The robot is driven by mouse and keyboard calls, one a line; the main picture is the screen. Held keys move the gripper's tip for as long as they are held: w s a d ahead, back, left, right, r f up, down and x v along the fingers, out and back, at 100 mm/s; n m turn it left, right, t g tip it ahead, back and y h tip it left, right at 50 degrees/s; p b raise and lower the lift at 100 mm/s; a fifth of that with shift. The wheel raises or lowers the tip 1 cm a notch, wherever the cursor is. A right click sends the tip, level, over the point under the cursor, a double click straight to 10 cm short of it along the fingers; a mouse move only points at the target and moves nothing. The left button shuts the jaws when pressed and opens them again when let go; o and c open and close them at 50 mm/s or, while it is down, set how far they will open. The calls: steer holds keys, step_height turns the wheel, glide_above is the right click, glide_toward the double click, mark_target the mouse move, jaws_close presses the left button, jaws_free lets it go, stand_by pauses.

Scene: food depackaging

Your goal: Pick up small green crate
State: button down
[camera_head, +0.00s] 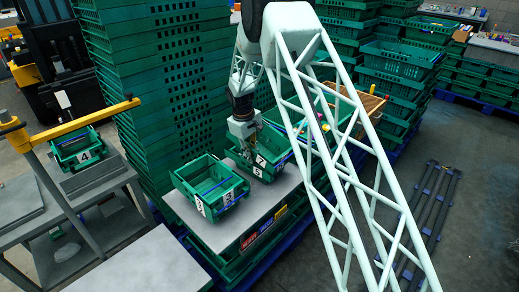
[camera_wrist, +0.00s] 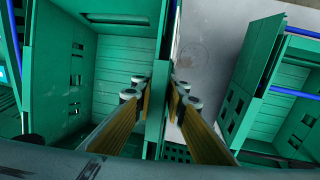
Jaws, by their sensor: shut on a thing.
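A small green crate (camera_head: 271,169) with number labels on its front stands on the grey table, partly hidden by my gripper and arm. My gripper (camera_head: 247,143) points down at its near left side. In the wrist view the two fingers (camera_wrist: 160,88) are on either side of the crate's thin green wall (camera_wrist: 157,105), shut on it. The crate's inside (camera_wrist: 115,60) shows to the left of that wall. A second small green crate (camera_head: 205,187), labelled 3, stands to the left on the same table. It shows at the right of the wrist view (camera_wrist: 252,80).
The grey table (camera_head: 232,232) has bare room in front of the crates. Tall stacks of green crates (camera_head: 165,75) rise close behind. Another small crate (camera_head: 75,148), labelled 4, sits on a stand at the left. Dark rails (camera_head: 440,215) lie on the floor at right.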

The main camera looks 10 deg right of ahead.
steer(key=shift+r+p, duration=0.45)
steer(key=shift+r, duration=4.5)
steer(key=s+d+r+m, duration=0.3)
steer(key=s+r+m, duration=0.2)
steer(key=s+r, duration=0.1)
steer(key=s+d+r+m+g+b, duration=0.1)
steer(key=s+d+r+m, duration=0.3)
steer(key=s, duration=0.4)
step_height(320, 180, up, 3)
steer(key=shift+s+d+f+m+g+b, duration=0.2)
steer(key=shift+m+g+b, duration=0.1)
steer(key=shift+m, duration=0.6)
steer(key=shift+a, duration=0.15)
